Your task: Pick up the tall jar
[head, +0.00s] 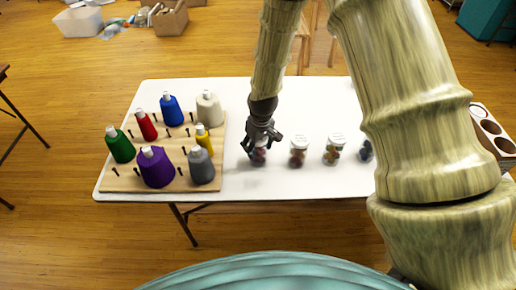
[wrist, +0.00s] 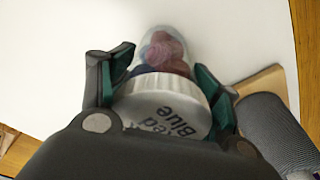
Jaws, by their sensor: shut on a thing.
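My gripper (head: 261,137) is shut on a clear jar (head: 259,157), the leftmost in a row of jars on the white table. In the wrist view, the two fingers of my gripper (wrist: 166,78) press on opposite sides of this jar's white lid (wrist: 165,105). The lid has dark lettering that ends in "Blue". Reddish and purple balls (wrist: 163,50) show through the clear wall. The fingers hide part of the jar in the head view. I cannot tell whether its base touches the table, or whether it is the tallest jar.
Two lidded jars, one with reddish contents (head: 298,151) and another (head: 333,150), stand to the right. A dark-filled jar (head: 366,151) is partly behind my arm. A wooden peg board (head: 129,183) with several thread cones lies to the left. The white table (head: 245,98) is clear behind.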

